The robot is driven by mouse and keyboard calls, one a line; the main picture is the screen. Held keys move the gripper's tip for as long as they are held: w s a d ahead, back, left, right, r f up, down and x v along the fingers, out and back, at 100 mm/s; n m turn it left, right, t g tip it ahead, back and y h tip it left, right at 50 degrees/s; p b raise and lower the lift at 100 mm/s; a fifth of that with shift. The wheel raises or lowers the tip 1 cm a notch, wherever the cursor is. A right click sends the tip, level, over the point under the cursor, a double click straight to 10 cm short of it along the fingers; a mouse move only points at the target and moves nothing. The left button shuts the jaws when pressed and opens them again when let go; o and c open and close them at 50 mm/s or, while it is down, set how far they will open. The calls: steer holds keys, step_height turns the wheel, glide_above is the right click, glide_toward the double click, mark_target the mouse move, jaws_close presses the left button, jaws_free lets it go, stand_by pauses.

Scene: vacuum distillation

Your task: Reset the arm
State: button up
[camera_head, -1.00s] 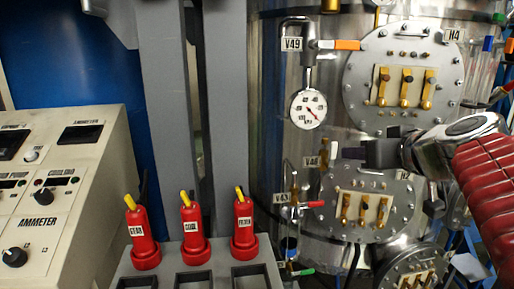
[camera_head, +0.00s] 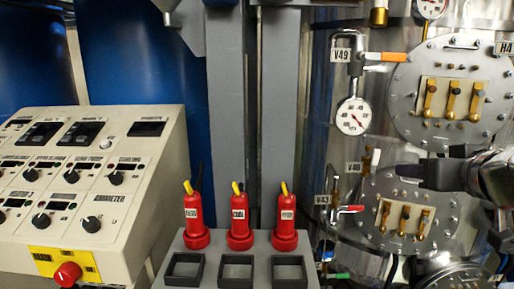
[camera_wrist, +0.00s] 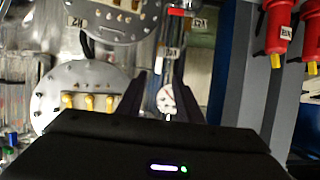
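My gripper (camera_head: 432,168) is at the right of the head view, in front of the steel vessel (camera_head: 325,100), between an upper and a lower round flange. In the wrist view, the two dark fingers of my gripper (camera_wrist: 162,92) stand apart. Nothing is held between them. A round gauge (camera_wrist: 168,98) shows in the gap, beyond the fingers. The head view shows a gauge (camera_head: 353,116) under valve V49 (camera_head: 385,57), left of my gripper. My gripper hides a little of the vessel front.
A control panel (camera_head: 122,170) with knobs and a red button (camera_head: 67,274) stands at left. Three red plugs, one at the middle (camera_head: 240,222), stand on a grey stand (camera_head: 212,262). The upper flange (camera_head: 405,90) and a red-handled valve (camera_head: 350,209) stick out near my gripper.

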steer(key=s+a+f+g+y, duration=0.2)
steer(key=s+a+f+g, duration=0.25)
steer(key=a+f, duration=0.75)
steer(key=s+a+f+g+h, duration=0.1)
steer(key=s+a+f+g, duration=0.2)
steer(key=s+f, duration=0.8)
step_height(320, 180, down, 2)
steer(key=shift+s+a+f+h, duration=0.15)
steer(key=shift+a+h, duration=0.25)
steer(key=shift+a, duration=0.05)
steer(key=shift+a+n, duration=0.1)
steer(key=shift+n, duration=0.2)
